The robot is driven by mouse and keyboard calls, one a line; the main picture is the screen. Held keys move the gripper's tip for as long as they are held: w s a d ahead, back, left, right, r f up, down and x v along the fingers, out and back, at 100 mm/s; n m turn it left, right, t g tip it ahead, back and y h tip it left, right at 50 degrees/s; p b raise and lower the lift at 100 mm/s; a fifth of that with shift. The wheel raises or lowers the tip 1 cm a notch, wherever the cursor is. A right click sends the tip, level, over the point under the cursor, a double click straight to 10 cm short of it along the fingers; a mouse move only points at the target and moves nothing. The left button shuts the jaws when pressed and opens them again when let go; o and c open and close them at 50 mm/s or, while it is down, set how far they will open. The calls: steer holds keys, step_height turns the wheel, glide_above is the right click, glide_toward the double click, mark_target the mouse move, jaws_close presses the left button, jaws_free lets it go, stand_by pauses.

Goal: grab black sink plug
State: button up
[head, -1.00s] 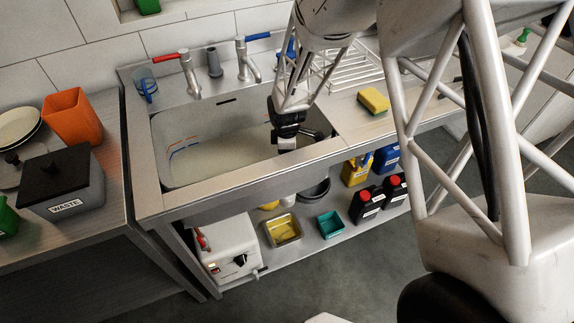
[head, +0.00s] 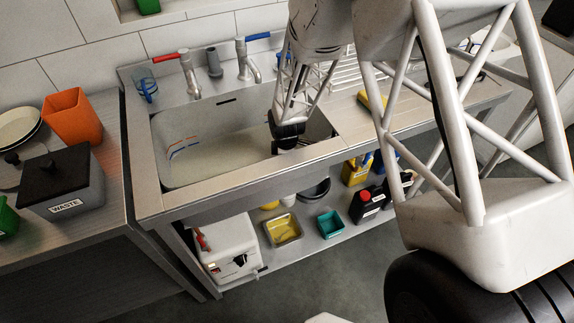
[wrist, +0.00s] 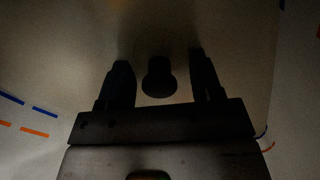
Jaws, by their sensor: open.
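In the wrist view a dark, round-bottomed knobbed shape, which looks like the black sink plug (wrist: 158,77), sits between the two fingers of my gripper (wrist: 160,80). The fingers are open, one on each side of it, with a gap on both sides. In the head view my gripper (head: 287,143) reaches down into the right part of the sink basin (head: 215,140). The plug cannot be made out in the head view. The wrist view is dark, so the height of the fingers relative to the plug is hard to tell.
The sink's front rim (head: 245,180) and its walls surround my gripper. Red (head: 188,72) and blue (head: 247,62) handled taps stand behind the basin. A yellow sponge (head: 372,101) lies on the drainer to the right. Blue and orange marks (wrist: 30,118) show on the basin surface.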

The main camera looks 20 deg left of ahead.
steer(key=c, duration=1)
steer(key=shift+r, duration=0.1)
steer(key=shift+r, duration=4.9)
